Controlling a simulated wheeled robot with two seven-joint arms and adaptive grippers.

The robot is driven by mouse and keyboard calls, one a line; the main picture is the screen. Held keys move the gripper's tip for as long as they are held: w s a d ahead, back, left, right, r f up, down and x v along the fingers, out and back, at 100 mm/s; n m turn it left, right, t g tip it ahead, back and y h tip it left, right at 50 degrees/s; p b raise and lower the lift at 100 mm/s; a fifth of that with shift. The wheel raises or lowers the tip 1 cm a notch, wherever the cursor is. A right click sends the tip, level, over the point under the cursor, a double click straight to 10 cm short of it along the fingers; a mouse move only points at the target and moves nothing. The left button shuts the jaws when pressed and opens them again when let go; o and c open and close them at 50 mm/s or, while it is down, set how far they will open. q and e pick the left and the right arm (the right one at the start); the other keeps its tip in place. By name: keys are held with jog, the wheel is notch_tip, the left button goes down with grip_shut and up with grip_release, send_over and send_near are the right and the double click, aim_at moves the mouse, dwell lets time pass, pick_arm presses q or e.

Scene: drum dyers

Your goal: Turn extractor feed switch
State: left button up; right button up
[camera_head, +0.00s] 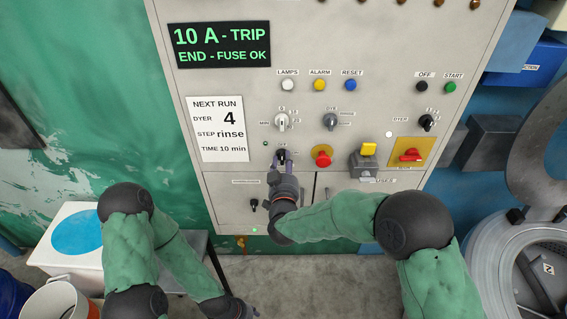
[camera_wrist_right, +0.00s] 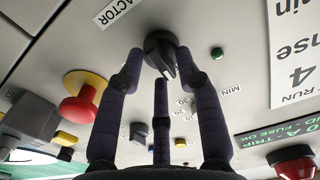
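The extractor switch is a black rotary knob (camera_wrist_right: 160,52) on the grey panel, seen close up in the wrist view beside a label ending in "ACTOR". In the head view the knob (camera_head: 281,156) is largely covered by my right gripper (camera_head: 283,165). My right gripper (camera_wrist_right: 162,62) has its purple fingers spread around the knob, two at its sides and one below. Gaps show between fingers and knob; whether any fingertip touches it I cannot tell. My left gripper (camera_head: 249,311) is low at the bottom edge, mostly cut off, its fingers unclear.
A red mushroom button (camera_head: 321,156) and a grey box with a yellow top (camera_head: 364,160) are right of the knob. A white-grey rotary switch (camera_head: 282,121) is just above. A black knob (camera_head: 253,204) sits lower left. An open drum machine (camera_head: 490,240) stands at right.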

grip_shut()
jog(key=shift+f+m+b, duration=0.15)
jog(key=shift+m+b, duration=0.25)
jog(key=shift+b, duration=0.35)
jog(key=m+b, duration=0.5)
jog(key=b, duration=0.1)
jog(key=m+b, duration=0.4)
jog(key=b, duration=0.2)
jog(key=f+m+b, duration=0.1)
jog(key=m+b, duration=0.4)
jog(key=b, duration=0.1)
jog(key=shift+m, duration=0.3)
jog(key=shift+r+m+b, duration=0.1)
jog(key=shift+m+b, duration=1.2)
jog(key=shift+b, duration=0.1)
